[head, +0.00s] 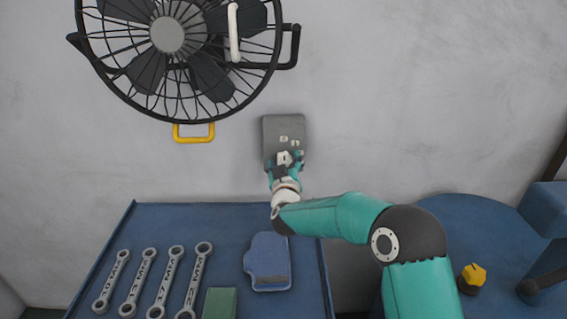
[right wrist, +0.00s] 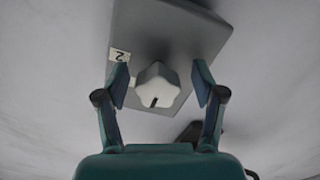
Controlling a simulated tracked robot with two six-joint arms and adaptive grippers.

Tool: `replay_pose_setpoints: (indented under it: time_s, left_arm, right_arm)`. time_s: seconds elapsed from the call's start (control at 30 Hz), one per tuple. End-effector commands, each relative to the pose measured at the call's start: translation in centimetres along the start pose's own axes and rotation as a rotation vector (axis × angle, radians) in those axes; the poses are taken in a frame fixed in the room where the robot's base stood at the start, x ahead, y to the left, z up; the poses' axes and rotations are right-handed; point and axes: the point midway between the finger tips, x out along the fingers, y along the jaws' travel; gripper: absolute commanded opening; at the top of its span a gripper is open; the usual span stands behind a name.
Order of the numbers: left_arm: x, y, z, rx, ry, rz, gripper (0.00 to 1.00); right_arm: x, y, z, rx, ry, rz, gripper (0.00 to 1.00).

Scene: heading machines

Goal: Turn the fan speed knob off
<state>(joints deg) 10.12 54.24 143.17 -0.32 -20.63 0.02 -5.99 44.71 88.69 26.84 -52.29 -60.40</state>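The fan speed knob (right wrist: 157,87) is a pale, lobed knob with a dark pointer mark, on a grey control box (head: 284,130) fixed to the wall. The box also shows in the right wrist view (right wrist: 168,35), with a "2" label left of the knob. My right gripper (right wrist: 158,82) is open, its fingers on either side of the knob with gaps visible. In the head view the right gripper (head: 285,165) is in front of the lower box and hides much of the knob. The black caged fan (head: 167,35) is at the upper left. My left gripper is not in view.
Below the box, a blue work surface (head: 165,222) holds several wrenches (head: 130,285), a blue block-like object (head: 267,262) and a green block (head: 220,303). A yellow handle (head: 194,138) hangs under the fan. A yellow knob (head: 474,274) stands at the right. The wall right of the box is clear.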

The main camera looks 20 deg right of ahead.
Motion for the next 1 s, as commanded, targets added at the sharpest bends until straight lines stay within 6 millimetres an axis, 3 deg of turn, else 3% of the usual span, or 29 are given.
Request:
replay_pose_setpoints:
  time_s: [0.27, 0.47, 1.0]
  left_arm:
    - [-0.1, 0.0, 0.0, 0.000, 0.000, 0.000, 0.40]
    - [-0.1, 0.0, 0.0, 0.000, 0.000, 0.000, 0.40]
    - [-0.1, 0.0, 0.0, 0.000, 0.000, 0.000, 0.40]
  right_arm:
    - [-0.1, 0.1, -0.1, 0.001, 0.001, 0.002, 0.69]
    - [-1.4, 0.0, -0.1, 0.001, 0.000, 0.001, 0.69]
    - [-10.5, -0.1, 0.0, 0.001, 0.001, -0.001, 0.69]
